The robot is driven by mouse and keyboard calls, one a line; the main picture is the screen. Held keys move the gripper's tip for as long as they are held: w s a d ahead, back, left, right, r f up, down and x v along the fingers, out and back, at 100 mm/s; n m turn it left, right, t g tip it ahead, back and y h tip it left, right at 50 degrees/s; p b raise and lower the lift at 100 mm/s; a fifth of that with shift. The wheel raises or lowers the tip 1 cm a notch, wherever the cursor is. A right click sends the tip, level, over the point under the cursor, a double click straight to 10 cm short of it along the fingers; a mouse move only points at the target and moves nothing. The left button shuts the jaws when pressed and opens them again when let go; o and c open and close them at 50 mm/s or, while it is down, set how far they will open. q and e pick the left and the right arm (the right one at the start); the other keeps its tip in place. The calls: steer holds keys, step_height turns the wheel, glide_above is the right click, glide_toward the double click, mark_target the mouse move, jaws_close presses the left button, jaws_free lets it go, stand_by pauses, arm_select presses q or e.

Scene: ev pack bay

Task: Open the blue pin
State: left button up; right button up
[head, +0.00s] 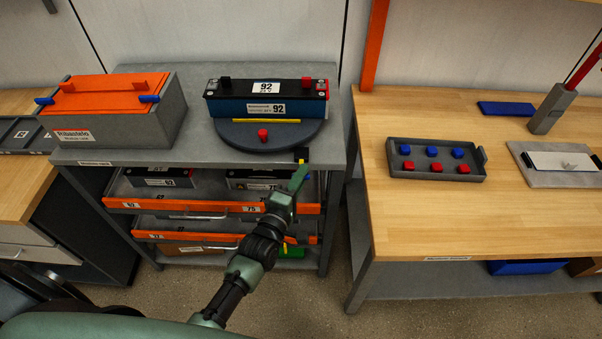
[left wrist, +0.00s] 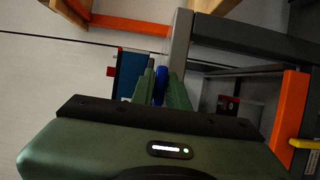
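The blue pin (left wrist: 161,86) shows in the left wrist view as a short blue piece between my two green fingers, close to the grey bench edge. My left gripper (left wrist: 162,90) has its fingers close together on both sides of the pin and appears shut on it. In the head view, my left gripper (head: 299,178) is at the bench's front edge, just below a small black block (head: 301,154) beside the round turntable (head: 240,138). The gripper hides the pin there. My right gripper is in neither view.
A dark blue battery module (head: 240,108) marked 92 sits on the turntable, with a red knob (head: 263,135) in front. A grey box with an orange lid (head: 105,97) and blue handles stands left. Orange-fronted drawers (head: 180,206) lie below the bench. A wooden table (head: 430,220) stands right.

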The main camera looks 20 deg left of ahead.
arm_select(q)
steer(key=shift+o, duration=1.3)
steer(key=s+b, duration=0.1)
steer(key=s, duration=0.6)
steer(key=shift+s+a, duration=0.35)
steer(key=shift+a, duration=0.1)
